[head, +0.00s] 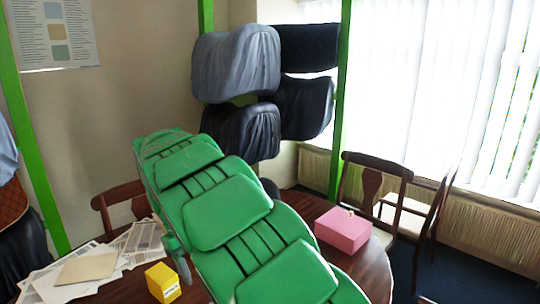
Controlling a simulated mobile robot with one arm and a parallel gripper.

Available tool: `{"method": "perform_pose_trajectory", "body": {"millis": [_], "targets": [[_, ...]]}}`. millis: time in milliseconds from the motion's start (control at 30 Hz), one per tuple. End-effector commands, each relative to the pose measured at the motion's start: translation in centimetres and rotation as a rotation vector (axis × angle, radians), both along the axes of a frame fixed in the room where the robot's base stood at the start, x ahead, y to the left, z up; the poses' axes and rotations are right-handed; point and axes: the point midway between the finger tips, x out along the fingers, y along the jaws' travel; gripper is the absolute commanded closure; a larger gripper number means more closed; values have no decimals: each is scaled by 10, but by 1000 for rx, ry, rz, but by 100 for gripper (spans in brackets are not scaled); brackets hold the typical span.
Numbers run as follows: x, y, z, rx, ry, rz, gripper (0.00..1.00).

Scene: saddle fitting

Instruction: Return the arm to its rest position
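No gripper of mine can be made out in the head view. A large green segmented form (228,210) with padded plates and grey sides rises from the bottom edge towards the upper left. It covers the middle of the dark wooden table (372,268). I cannot tell whether it is part of my arm. What lies behind it is hidden.
A pink box (342,231), a yellow box (162,282) and loose papers (75,272) are on the table. Chairs (372,185) stand behind it. Covered saddles, one grey (235,62), hang between green posts (340,100). Blue floor (460,270) shows at right.

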Motion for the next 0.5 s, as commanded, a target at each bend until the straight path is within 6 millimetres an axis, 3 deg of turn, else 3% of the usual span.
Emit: {"method": "perform_pose_trajectory", "body": {"millis": [100,500], "targets": [[-3,-32,14,12,-12,-65,48],[-32,-121,48,63,-43,-257,48]]}}
